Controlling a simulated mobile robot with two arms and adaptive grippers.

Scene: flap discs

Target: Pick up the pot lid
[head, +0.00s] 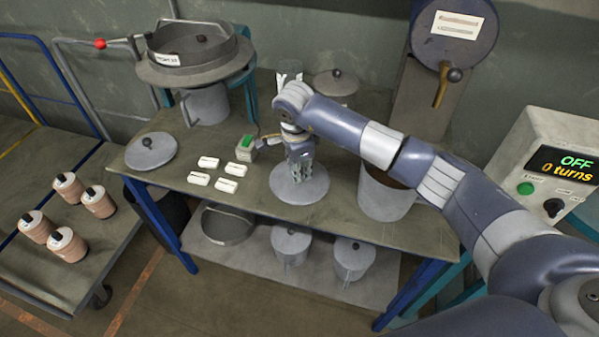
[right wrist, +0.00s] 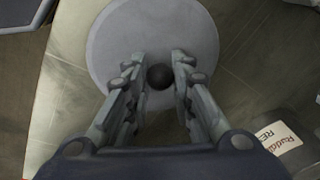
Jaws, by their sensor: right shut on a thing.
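A round grey pot lid (head: 299,191) is at the middle of the workbench, below my right gripper (head: 300,174). In the right wrist view the lid (right wrist: 108,38) fills the upper middle, and its dark round knob (right wrist: 160,77) sits between the two fingers of my right gripper (right wrist: 157,64). The fingers are shut on the knob. I cannot tell whether the lid touches the bench. A second lid (head: 151,154) lies at the bench's left, and another lid (head: 335,86) is at the back. My left gripper is not in view.
A grey pot (head: 385,197) stands right of the lid. Several white labelled blocks (head: 228,185) and a green-topped box (head: 245,149) lie to its left. The bench (head: 255,205) is bare near its front edge. A control box (head: 550,165) stands at the right.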

